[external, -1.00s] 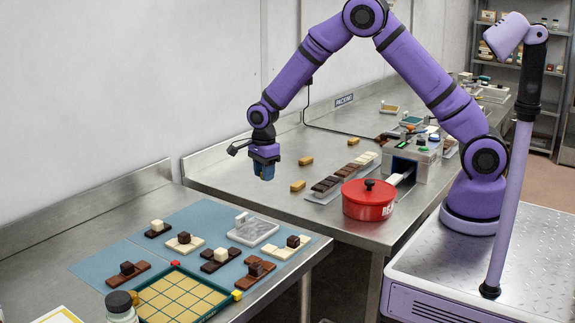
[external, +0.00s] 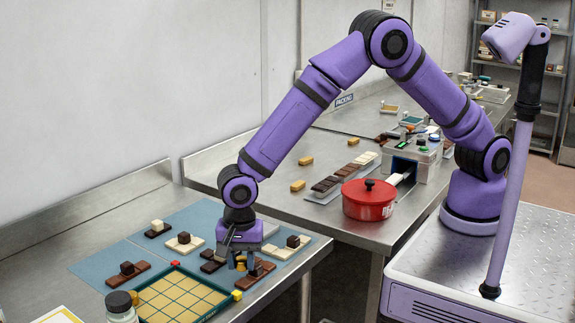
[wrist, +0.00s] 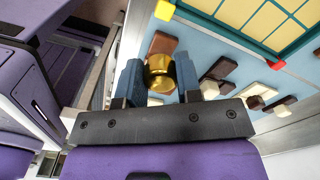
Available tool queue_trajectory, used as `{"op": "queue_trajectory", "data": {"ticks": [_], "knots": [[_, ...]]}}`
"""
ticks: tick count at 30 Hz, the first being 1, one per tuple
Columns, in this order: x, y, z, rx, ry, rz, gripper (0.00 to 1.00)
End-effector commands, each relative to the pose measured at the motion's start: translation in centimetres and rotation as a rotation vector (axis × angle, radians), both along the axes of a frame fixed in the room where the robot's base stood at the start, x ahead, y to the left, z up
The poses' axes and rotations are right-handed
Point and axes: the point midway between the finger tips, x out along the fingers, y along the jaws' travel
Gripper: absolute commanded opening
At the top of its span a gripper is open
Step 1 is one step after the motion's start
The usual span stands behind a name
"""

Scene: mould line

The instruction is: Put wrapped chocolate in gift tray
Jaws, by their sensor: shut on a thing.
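The wrapped chocolate (wrist: 160,74) is a shiny gold piece between my blue fingers in the wrist view. It shows as a small gold patch (external: 241,263) in the external view. My gripper (external: 241,264) is shut on it, low over the blue mat, right of the gift tray. The gift tray has a dark teal rim (external: 206,276), yellow square compartments and coloured corners. In the wrist view its rim (wrist: 232,33) is at the upper right, apart from the gripper (wrist: 159,82). I cannot tell whether the gold piece touches the mat.
Several chocolate bars with small cubes on top, such as a brown one (external: 127,272) and a cream one (external: 184,243), lie around the tray on the mat (external: 88,268). A jar (external: 121,308) stands at the tray's left. A red pot (external: 369,202) stands on the table behind.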

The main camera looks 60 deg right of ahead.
Motion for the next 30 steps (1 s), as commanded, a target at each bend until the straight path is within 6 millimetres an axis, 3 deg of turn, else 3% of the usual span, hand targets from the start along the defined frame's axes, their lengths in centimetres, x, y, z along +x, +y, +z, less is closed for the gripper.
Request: {"op": "queue_trajectory", "data": {"ticks": [3,6,10,30], "knots": [[-2.8,2.0,-0.2,0.0,0.0,0.063,0.1],[-4.0,2.9,-0.2,0.0,0.0,0.091,0.1],[-4.1,3.9,-0.4,0.001,-0.002,0.105,0.1],[5.4,12.7,-1.7,0.002,-0.001,0.105,0.1]]}}
